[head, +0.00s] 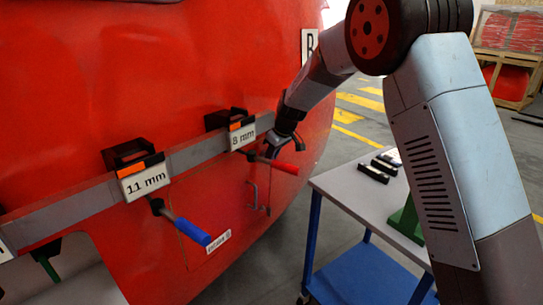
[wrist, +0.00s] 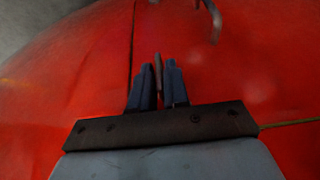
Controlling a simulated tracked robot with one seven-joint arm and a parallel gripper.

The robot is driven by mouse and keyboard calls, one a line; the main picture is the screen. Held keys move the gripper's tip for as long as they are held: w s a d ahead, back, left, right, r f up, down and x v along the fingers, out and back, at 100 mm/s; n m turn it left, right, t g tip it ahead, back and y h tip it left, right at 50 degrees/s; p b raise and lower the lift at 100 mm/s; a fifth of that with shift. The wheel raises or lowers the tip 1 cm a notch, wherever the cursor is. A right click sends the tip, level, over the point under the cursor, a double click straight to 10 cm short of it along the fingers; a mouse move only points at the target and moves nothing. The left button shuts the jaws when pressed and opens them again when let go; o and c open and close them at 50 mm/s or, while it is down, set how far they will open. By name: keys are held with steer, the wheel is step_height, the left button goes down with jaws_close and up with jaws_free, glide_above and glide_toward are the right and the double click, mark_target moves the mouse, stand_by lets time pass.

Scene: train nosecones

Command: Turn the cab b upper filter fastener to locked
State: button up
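The red nosecone (head: 130,70) fills the left of the head view, with a hatch panel (head: 215,225) below a grey rail. My gripper (head: 275,149) is at the nosecone by the 8 mm holder, above the hatch. In the wrist view my two dark blue fingers (wrist: 158,85) stand close together, with a thin brownish piece (wrist: 158,72) between them. I cannot tell whether they press on it, or whether it is the upper filter fastener. The fastener is not clearly visible in the head view. A hatch seam (wrist: 132,45) runs left of the fingers.
The rail carries an 11 mm holder (head: 144,184) with a blue-handled tool (head: 190,230) and an 8 mm holder (head: 242,136); a red-handled tool (head: 285,168) is near it. A curved grey handle (wrist: 213,20) is close ahead. A table (head: 350,195) with dark blocks stands right.

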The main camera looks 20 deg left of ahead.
jaws_close()
steer(key=shift+g, duration=0.3)
steer(key=shift+w+d+f+m+g+y, duration=0.2)
steer(key=shift+m+g+y, duration=0.55)
steer(key=shift+g+y, duration=1.1)
steer(key=shift+w+d+f+m+g+y, duration=0.2)
steer(key=shift+m+g+y, duration=0.75)
steer(key=shift+g, duration=1.75)
steer(key=shift+w+f+m+g+y, duration=0.3)
steer(key=shift+m+g+y, duration=0.3)
steer(key=shift+g+y, duration=1.35)
steer(key=shift+s+g+h, duration=0.1)
steer(key=shift+g+h, duration=0.15)
steer(key=shift+g, duration=0.15)
